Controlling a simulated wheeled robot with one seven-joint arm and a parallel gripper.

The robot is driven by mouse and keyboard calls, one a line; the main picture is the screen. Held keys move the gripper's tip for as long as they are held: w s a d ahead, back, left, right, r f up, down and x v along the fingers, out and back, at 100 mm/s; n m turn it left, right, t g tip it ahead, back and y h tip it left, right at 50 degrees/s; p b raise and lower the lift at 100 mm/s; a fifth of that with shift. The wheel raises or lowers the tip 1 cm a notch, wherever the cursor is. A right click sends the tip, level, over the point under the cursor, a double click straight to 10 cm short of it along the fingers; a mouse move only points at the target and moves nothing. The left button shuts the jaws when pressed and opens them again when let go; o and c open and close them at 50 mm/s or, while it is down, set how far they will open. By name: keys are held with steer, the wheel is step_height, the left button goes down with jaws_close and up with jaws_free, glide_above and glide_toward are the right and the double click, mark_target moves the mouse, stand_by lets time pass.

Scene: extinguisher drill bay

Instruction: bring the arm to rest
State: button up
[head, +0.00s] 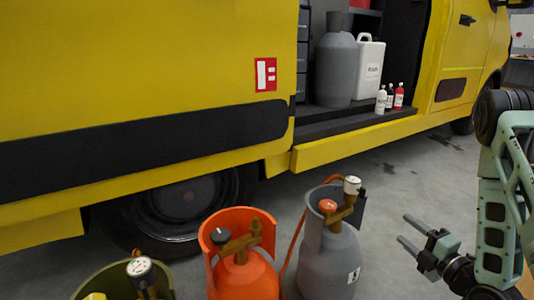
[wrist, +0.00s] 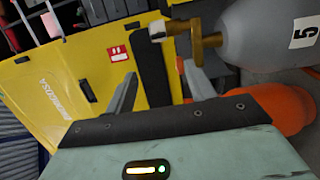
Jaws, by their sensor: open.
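My gripper (head: 424,238) is at the lower right in the head view, its two fingers apart and pointing left with nothing between them. In the wrist view the open fingers of my gripper (wrist: 158,92) show against the yellow van. My green arm stands at the right edge of the head view. The gripper is to the right of a grey cylinder (head: 328,262) marked 5, apart from it in the head view. That grey cylinder (wrist: 270,35) fills the upper right of the wrist view.
An orange cylinder (head: 245,275) and an olive one (head: 95,283) stand left of the grey cylinder. A yellow van (head: 130,75) is behind them. Its open side holds a grey cylinder (head: 337,65), a white canister (head: 369,65) and small bottles (head: 390,97). Grey floor (head: 420,165) is clear behind my gripper.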

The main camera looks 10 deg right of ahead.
steer(key=w+a+r+m+g+y+p, duration=0.15)
steer(key=a+g, duration=0.35)
steer(key=a, duration=0.5)
steer(key=w+a+r+m+g+h, duration=0.1)
steer(key=w+a+r+m+g, duration=0.2)
steer(key=a, duration=0.6)
steer(key=s+a+r+m+g+h+p, duration=0.1)
steer(key=s+a+r+m+g, duration=0.2)
steer(key=s, duration=0.5)
steer(key=s+a+r+m+g+h, duration=0.1)
steer(key=s+a+r+m+g, duration=0.15)
steer(key=s+a, duration=0.4)
steer(key=s+a+r+m+g+p, duration=0.1)
steer(key=s+a+r+m+g, duration=0.2)
steer(key=s, duration=0.6)
step_height(320, 180, up, 39)
steer(key=s+g+p, duration=0.1)
steer(key=p, duration=3.6)
steer(key=shift+s+f+n, duration=0.15)
steer(key=shift+n, duration=0.25)
steer(key=shift+d+h, duration=0.1)
steer(key=shift+h, duration=0.15)
